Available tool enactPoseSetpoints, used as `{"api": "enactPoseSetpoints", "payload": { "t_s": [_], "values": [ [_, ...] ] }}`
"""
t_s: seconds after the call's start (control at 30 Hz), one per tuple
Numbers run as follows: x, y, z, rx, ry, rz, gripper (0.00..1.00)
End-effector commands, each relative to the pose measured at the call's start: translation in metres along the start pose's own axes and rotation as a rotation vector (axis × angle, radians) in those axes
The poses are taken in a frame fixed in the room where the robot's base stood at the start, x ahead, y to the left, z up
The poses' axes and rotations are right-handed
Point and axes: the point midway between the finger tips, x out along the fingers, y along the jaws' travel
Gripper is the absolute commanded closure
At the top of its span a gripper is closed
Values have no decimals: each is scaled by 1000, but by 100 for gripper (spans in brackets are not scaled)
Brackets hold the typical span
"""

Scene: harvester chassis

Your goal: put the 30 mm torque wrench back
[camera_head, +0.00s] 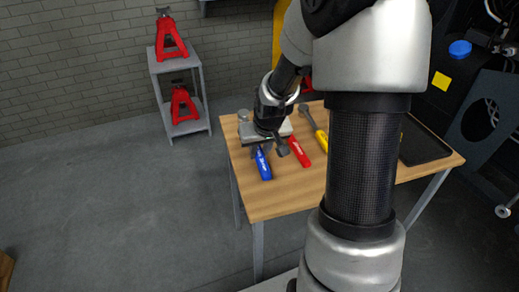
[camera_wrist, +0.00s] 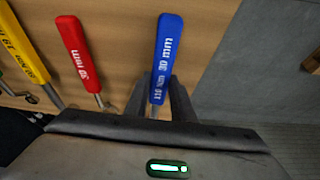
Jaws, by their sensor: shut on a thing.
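The wrench with a blue handle (camera_head: 262,163) is at the left side of the wooden table, and its handle also shows in the wrist view (camera_wrist: 166,50). White lettering on it is upside down and seems to include 30 mm. My gripper (camera_wrist: 160,98) is shut on this wrench, with its dark fingers on either side of the handle. In the head view my gripper (camera_head: 264,147) is low over the table's left edge. The head of the blue wrench is hidden behind my gripper. I cannot tell whether the wrench touches the table.
A red-handled wrench (camera_head: 299,152) and a yellow-handled wrench (camera_head: 322,142) lie to the right on the wooden table (camera_head: 285,195). A black tray (camera_head: 424,145) is at the table's right. A grey rack (camera_head: 187,128) with red jack stands is behind left. The front of the table is bare.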

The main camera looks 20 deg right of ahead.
Motion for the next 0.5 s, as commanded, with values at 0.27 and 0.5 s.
{"api": "enactPoseSetpoints", "payload": {
  "t_s": [0.27,0.5],
  "values": [
    [1,0,-1,0,5,1,100],
    [2,0,0,0,4,0,56]
  ]
}}
